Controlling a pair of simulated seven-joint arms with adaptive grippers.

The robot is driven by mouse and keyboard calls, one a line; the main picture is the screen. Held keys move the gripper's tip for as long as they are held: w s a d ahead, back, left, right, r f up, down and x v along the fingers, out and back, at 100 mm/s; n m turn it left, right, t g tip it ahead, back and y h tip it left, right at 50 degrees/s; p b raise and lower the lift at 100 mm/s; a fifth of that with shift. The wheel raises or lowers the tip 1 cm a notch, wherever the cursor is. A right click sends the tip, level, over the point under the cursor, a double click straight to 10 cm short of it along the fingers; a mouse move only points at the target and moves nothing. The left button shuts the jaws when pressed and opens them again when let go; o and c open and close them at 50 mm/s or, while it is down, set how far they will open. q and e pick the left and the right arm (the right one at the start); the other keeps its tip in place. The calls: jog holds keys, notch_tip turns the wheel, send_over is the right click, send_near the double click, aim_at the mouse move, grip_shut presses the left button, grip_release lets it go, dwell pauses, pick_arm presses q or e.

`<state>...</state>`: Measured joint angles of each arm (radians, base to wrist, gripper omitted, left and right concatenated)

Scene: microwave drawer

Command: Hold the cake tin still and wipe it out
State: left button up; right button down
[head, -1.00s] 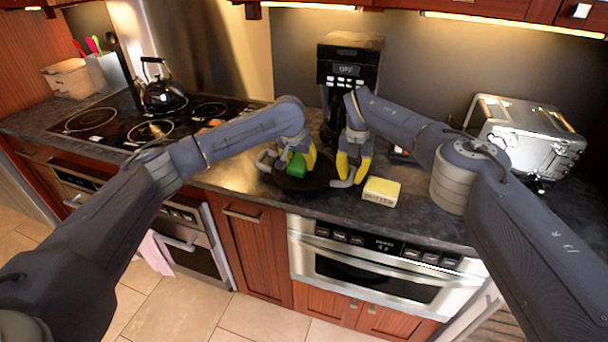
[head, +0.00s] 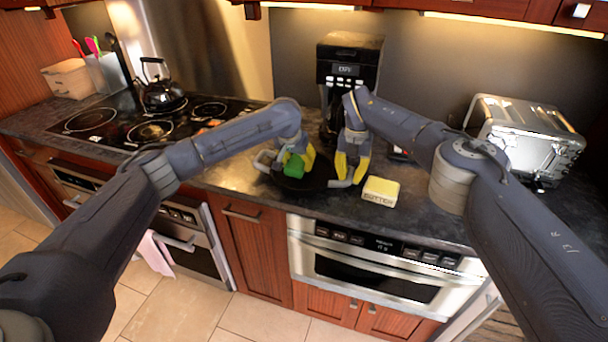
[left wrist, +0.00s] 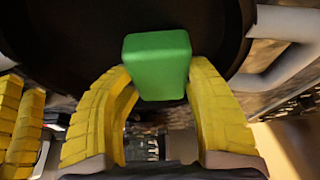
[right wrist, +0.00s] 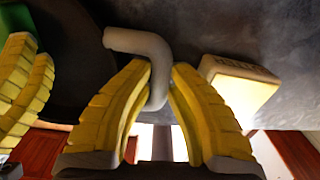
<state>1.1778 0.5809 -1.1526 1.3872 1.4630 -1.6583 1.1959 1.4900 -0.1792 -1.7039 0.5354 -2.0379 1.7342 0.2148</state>
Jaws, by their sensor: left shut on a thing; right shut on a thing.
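The cake tin (head: 316,184) is a dark round pan with a grey loop handle on each side, on the counter in the head view. My left gripper (head: 299,163) is shut on a green sponge (head: 290,171), low in the tin. The sponge (left wrist: 157,65) sits between the yellow fingertips in the left wrist view, against the dark tin (left wrist: 60,45). Whether it presses on the bottom is hard to tell. My right gripper (right wrist: 161,80) is shut on the tin's right handle (right wrist: 140,43) in the right wrist view.
A yellow butter block (head: 381,191) lies just right of the tin. A coffee maker (head: 350,65) stands behind and a toaster (head: 525,135) at the right. The stove with a kettle (head: 163,95) is at the left. The counter's front edge is close.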

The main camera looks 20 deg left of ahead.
pick_arm(q)
jog(key=shift+s+d+f, duration=0.15)
jog(key=shift+d, duration=0.35)
jog(key=shift+s+d+f, duration=0.1)
jog(key=shift+d+f, duration=0.05)
jog(key=shift+d, duration=0.35)
pick_arm(e)
jog(key=shift+w+d, duration=0.1)
pick_arm(q)
jog(key=shift+w+a+r, duration=0.15)
jog(key=shift+a, duration=1.3)
pick_arm(e)
jog(key=shift+d, duration=0.1)
pick_arm(q)
jog(key=shift+a+r, duration=0.1)
jog(key=shift+r, duration=0.1)
pick_arm(e)
jog(key=shift+w, duration=0.1)
pick_arm(q)
jog(key=shift+w+r, duration=0.1)
jog(key=shift+r, duration=0.3)
jog(key=shift+s+d+r, duration=0.1)
jog(key=shift+s+d, duration=0.2)
jog(key=shift+d, duration=0.4)
jog(key=shift+s+d, duration=0.25)
jog(key=shift+d, duration=0.45)
jog(key=shift+s+d+r, duration=0.1)
jog(key=shift+s+d, duration=0.2)
jog(key=shift+d, duration=0.4)
jog(key=shift+r, duration=2.7)
